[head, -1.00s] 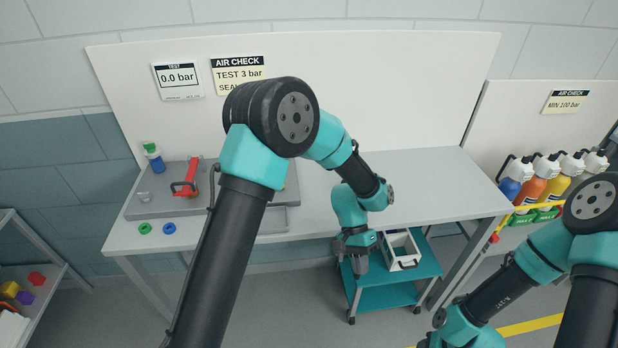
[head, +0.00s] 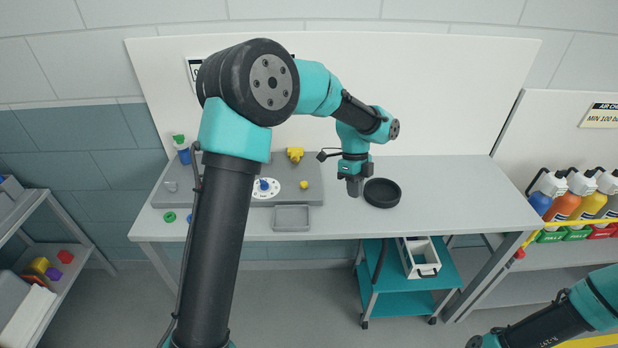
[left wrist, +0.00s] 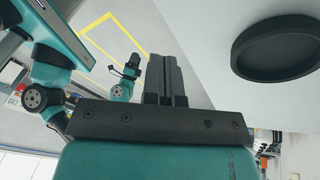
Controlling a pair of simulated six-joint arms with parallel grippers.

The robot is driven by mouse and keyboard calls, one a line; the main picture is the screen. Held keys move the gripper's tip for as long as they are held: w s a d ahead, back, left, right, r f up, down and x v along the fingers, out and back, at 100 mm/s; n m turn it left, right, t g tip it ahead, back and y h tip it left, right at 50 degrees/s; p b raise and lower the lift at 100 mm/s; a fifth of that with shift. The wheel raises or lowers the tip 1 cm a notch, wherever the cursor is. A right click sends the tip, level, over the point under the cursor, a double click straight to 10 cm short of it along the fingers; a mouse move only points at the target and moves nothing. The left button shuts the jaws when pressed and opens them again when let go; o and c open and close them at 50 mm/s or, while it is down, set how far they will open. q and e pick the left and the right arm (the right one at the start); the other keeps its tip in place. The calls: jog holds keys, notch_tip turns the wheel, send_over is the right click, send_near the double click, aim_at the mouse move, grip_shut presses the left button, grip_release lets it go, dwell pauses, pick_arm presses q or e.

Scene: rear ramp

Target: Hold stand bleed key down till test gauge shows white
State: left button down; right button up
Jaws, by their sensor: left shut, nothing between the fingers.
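The grey test stand (head: 240,194) lies at the left of the bench. It carries a white dial with a blue pointer (head: 264,185), a yellow fitting (head: 295,154) and a small yellow knob (head: 304,184). I cannot tell which part is the bleed key. Only the edge of the test gauge (head: 192,72) shows on the back panel; my left arm hides its reading. My left gripper (head: 354,188) is shut and empty, right of the stand and beside a black round dish. Its fingers show in the left wrist view (left wrist: 166,82). My right gripper (left wrist: 132,66) is small there.
The black dish (head: 382,193) stands on the bench; the bench right of it is clear. A green-topped blue bottle (head: 182,150) stands at the back left. A teal cart (head: 405,290) with a white tray stands below. Coloured bottles (head: 575,200) stand at the right.

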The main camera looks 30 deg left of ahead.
aim_at(307, 183)
pick_arm(q)
jog(key=w+a+r+m+t+y, duration=0.1)
jog(key=a+r+m, duration=0.3)
jog(key=a, duration=0.4)
jog(key=w+a+r+m+t+y, duration=0.1)
jog(key=w+a+r+m+t, duration=0.1)
jog(key=a, duration=0.7)
notch_tip(307, 183, up, 2)
jog(key=w+m, duration=0.1)
jog(key=m, duration=0.2)
jog(key=shift+m, duration=0.3)
jog(key=shift+a, duration=0.1)
notch_tip(307, 183, down, 14)
jog(key=shift+r, duration=0.1)
